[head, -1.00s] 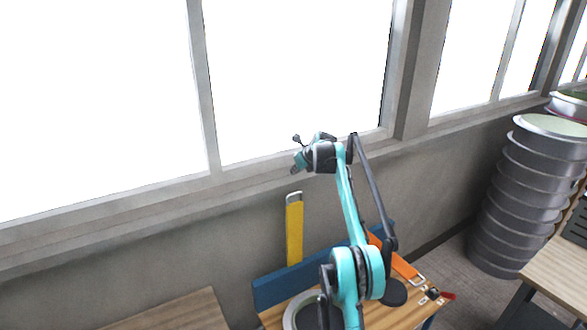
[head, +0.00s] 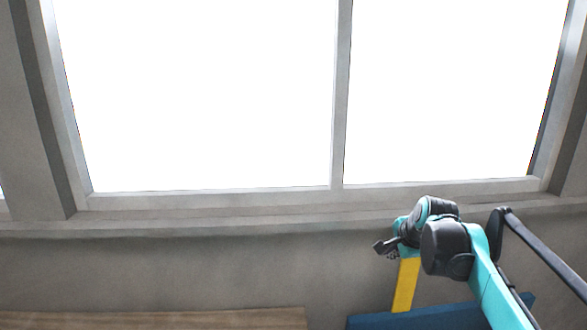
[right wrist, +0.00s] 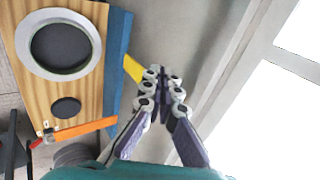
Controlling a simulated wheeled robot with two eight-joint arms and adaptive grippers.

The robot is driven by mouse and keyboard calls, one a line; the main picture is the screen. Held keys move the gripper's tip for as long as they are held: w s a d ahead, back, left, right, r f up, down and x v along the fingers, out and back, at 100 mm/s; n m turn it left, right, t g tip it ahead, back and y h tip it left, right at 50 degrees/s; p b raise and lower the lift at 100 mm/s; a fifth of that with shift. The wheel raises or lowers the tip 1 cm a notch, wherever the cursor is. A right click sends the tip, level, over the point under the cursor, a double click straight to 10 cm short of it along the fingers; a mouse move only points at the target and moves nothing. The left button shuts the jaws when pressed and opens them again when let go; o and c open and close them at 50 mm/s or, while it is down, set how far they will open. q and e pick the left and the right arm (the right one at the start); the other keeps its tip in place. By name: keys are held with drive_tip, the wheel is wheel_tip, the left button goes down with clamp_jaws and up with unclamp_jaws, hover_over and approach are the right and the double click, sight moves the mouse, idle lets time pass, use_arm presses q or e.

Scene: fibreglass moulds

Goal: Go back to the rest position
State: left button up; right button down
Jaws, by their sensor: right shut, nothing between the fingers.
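My right gripper (head: 388,248) is at the end of my teal and black arm, in front of the grey wall below the window in the head view. In the right wrist view its fingers (right wrist: 161,76) are together with nothing between them. A yellow strip (head: 405,286) shows just below and behind the gripper; in the wrist view it shows beside the fingertips (right wrist: 132,67), and I cannot tell how far apart they are. My left gripper is in neither view.
A blue panel (head: 440,318) stands at the bottom right, along the edge of a wooden bench (right wrist: 90,18). On the bench are a grey ring (right wrist: 95,40), a dark disc (right wrist: 66,107) and an orange bar (right wrist: 85,129). Another wooden top (head: 200,318) lies bottom left. A window sill (head: 250,222) runs across.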

drive_tip(key=s+a+f+n+b, duration=0.2)
drive_tip(key=s+f+n, duration=0.3)
drive_tip(key=s+f, duration=0.4)
drive_tip(key=s+a+f+n+b, duration=0.3)
drive_tip(key=s+f+n, duration=0.3)
drive_tip(key=s+f, duration=0.3)
drive_tip(key=s+a+f+n+b, duration=0.2)
drive_tip(key=s+f+n, duration=0.3)
drive_tip(key=s+f, duration=0.4)
drive_tip(key=shift+s+a+n+h+b, duration=0.3)
drive_tip(key=shift+s+b, duration=0.6)
drive_tip(key=shift+s, duration=0.35)
